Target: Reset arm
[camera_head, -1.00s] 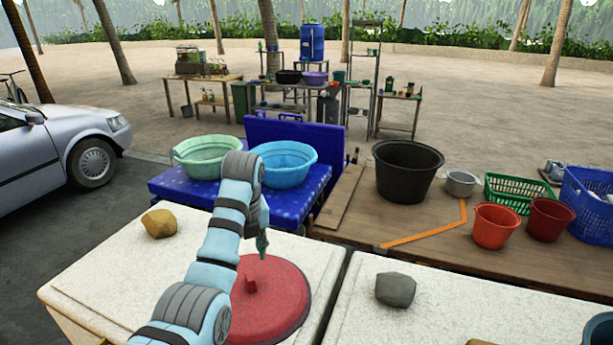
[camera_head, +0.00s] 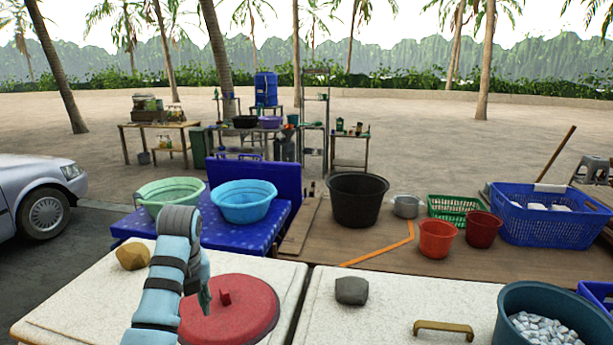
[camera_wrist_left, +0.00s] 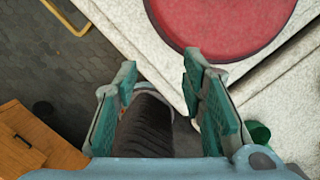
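My left arm rises from the bottom of the head view, and its gripper (camera_head: 205,296) shows in front of the left part of a round red lid (camera_head: 250,318) with a small red knob (camera_head: 225,297). The lid lies on a white stone-like cooler top (camera_head: 70,305). In the left wrist view, the two green fingers of the left gripper (camera_wrist_left: 160,68) are apart, with nothing held. The red lid (camera_wrist_left: 225,22) lies beyond the fingertips there. My right gripper is not in view.
A yellow-brown rock (camera_head: 132,256) and a grey rock (camera_head: 351,290) rest on the white tops. A teal bucket of pale pieces (camera_head: 512,312) stands at right, beside a brass handle (camera_head: 443,327). Basins (camera_head: 243,200), a black tub (camera_head: 357,200) and baskets (camera_head: 545,222) stand behind.

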